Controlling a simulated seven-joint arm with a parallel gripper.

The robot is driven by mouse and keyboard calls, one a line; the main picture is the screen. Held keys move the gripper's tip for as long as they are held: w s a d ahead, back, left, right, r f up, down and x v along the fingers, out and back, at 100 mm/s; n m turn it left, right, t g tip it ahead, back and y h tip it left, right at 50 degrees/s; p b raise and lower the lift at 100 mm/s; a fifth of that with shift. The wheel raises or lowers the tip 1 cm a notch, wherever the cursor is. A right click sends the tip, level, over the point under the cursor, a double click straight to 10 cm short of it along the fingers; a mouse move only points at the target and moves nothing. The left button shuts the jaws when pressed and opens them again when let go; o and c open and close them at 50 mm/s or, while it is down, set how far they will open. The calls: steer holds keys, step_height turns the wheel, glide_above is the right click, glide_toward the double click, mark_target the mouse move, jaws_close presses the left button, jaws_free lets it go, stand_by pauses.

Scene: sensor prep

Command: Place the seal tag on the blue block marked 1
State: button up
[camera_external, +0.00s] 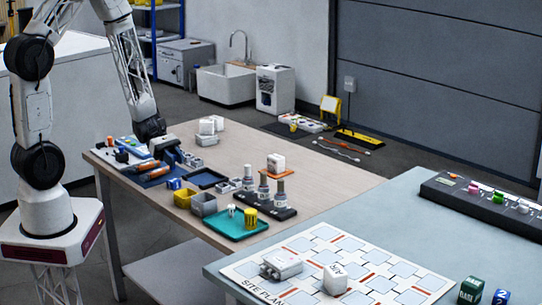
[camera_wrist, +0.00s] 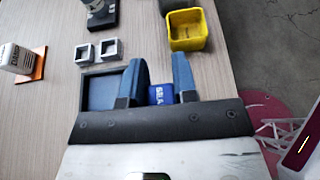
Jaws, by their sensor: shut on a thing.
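My gripper (camera_wrist: 160,76) is shut on a small blue piece lettered SEAL, the seal tag (camera_wrist: 160,95), which shows between the two blue fingers. In the external view my gripper (camera_external: 166,150) is low over the far left part of the wooden table; the tag cannot be made out there. A small blue block (camera_external: 174,183) with a white marking stands on the table nearer the camera; its marking is too small to read. A dark blue block marked 2 (camera_external: 501,297) sits at the lower right on the grey table. I cannot make out a 1 on any block.
A dark blue tray (camera_external: 205,178), grey bins (camera_external: 203,204), a yellow bin (camera_wrist: 187,30) and a teal tray (camera_external: 236,232) crowd the wooden table. A black stand (camera_external: 284,213) holds upright bottles. Bare wood (camera_external: 325,178) lies at the right.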

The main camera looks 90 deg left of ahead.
steer(key=shift+f, duration=1.7)
steer(key=shift+f, duration=0.1)
steer(key=o, duration=0.9)
steer(key=shift+v, duration=6.2)
steer(key=shift+w, duration=0.15)
